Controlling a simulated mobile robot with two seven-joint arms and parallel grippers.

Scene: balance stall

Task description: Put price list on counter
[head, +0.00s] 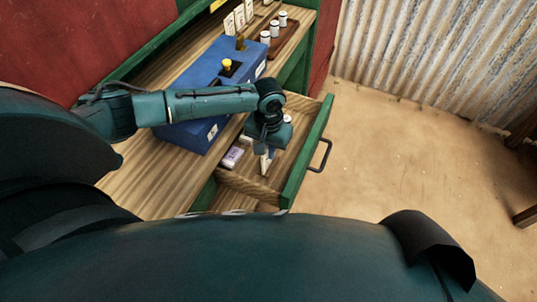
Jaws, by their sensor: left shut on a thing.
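My left gripper (267,147) points down over the open drawer (258,188). It is shut on a thin pale upright piece (266,162), which shows just below the fingers. This may be the price list, but it is mostly hidden and too small to read. The wooden counter (140,182) lies to the left of the drawer and higher than it. My right gripper is not in view.
A large blue box (205,73) with a yellow-topped knob stands on the counter behind my left arm. White cards (229,24) and white-capped jars (283,19) stand farther back. A small purple-and-white packet (232,157) lies in the drawer. The counter's near end is clear.

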